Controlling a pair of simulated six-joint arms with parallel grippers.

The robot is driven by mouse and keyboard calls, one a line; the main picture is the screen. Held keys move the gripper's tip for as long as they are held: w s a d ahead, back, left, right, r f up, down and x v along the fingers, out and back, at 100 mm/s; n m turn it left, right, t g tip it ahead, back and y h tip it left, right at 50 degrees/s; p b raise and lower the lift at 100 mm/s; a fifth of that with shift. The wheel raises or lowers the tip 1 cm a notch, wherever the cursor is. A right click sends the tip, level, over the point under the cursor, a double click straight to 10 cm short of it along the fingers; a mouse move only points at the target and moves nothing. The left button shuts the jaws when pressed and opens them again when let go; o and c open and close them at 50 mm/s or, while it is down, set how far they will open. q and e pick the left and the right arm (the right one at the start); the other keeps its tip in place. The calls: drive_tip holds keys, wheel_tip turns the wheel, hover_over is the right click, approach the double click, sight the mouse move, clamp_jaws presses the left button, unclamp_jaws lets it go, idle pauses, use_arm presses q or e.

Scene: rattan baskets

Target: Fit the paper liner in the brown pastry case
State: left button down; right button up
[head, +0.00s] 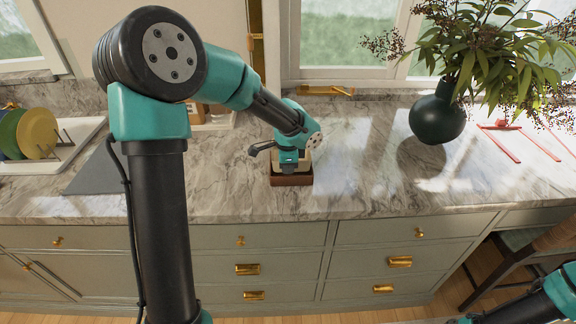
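The brown pastry case (291,180) is a small box on the marble counter, near the middle of the head view. My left gripper (290,168) is directly over it, pointing down, and hides most of its inside. A pale edge (305,158), possibly the paper liner, shows beside the gripper at the case; I cannot tell how it sits. The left fingertips are hidden, so their opening does not show. Part of my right arm is at the lower right corner, with its gripper out of frame.
A dark round vase (437,114) with leafy branches stands to the right on the counter (230,190). A rack with coloured plates (37,133) is at the far left. Red rods (500,143) lie at the far right. The counter between case and vase is clear.

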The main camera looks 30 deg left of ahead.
use_arm(q)
drive_tip(key=shift+f, duration=0.5)
drive_tip(key=c, duration=1.8)
unclamp_jaws()
drive_tip(key=o, duration=0.5)
drive_tip(key=shift+f, duration=0.1)
drive_tip(key=r, duration=1.1)
drive_tip(key=s+r, duration=0.1)
drive_tip(key=r, duration=0.5)
drive_tip(key=shift+d+r, duration=0.3)
drive_tip(key=shift+d, duration=0.1)
drive_tip(key=shift+s+f, duration=0.1)
drive_tip(key=shift+f, duration=0.05)
